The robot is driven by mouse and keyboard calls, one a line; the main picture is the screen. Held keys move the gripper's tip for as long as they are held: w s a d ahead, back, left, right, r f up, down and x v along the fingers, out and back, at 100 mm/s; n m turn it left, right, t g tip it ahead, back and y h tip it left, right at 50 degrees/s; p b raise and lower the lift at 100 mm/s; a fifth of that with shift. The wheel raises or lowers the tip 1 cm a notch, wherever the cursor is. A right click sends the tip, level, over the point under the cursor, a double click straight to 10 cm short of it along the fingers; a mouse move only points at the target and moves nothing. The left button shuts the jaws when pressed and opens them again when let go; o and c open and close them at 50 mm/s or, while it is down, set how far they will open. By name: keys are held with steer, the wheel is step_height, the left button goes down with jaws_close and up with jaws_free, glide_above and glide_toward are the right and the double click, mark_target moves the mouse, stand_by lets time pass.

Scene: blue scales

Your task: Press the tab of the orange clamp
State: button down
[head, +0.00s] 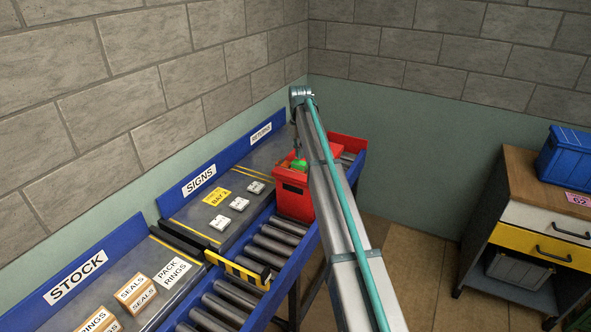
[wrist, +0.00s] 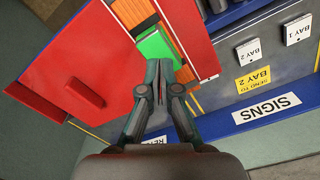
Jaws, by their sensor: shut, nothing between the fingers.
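My gripper (wrist: 159,70) is shut and empty in the wrist view. Its fingertips are together at the near end of a bright green block (wrist: 155,46); I cannot tell whether they touch it. The block lies in the opening of a red bin (wrist: 203,42), beside orange-brown strips (wrist: 174,29). No part is clearly recognisable as an orange clamp or its tab; I cannot tell whether the strips belong to it. In the head view the red bin (head: 293,203) stands on the conveyor, with green (head: 299,165) showing at its top.
White buttons (head: 240,204) and a SIGNS label (head: 199,181) are left of the bin. A workbench (head: 520,165) stands right, beyond open floor.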

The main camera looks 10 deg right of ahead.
mark_target(300, 163)
steer(key=shift+f, duration=1.25)
stand_by(0.8)
steer(key=shift+r, duration=0.1)
step_height(300, 163, up, 9)
steer(key=p, duration=0.4)
stand_by(0.6)
